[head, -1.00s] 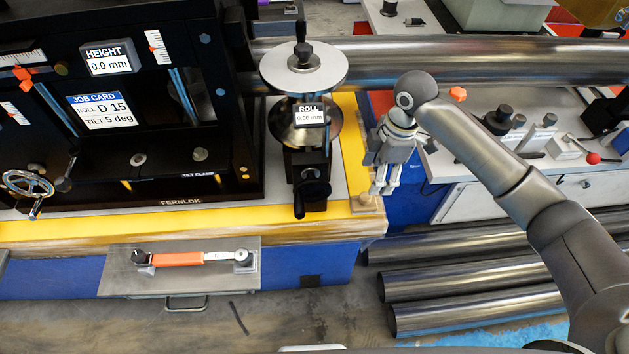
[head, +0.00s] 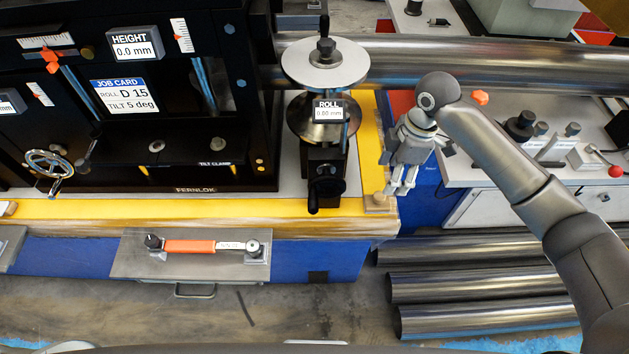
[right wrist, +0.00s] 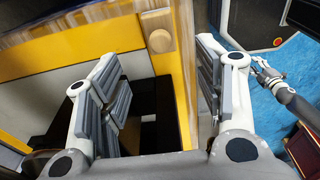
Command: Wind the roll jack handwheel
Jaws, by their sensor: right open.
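The roll jack (head: 322,125) stands at the right end of the yellow-edged bench, with metal discs and a small ROLL display (head: 328,111) whose digits are too small to read surely. The handwheel cannot be made out in that view.
A wooden block (head: 379,200) sits at the bench corner, close to my right gripper; it also shows in the right wrist view (right wrist: 159,32). A spoked handwheel (head: 50,164) is at far left. An orange-handled tool (head: 203,246) lies on the front shelf. Steel tubes (head: 480,285) lie at lower right.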

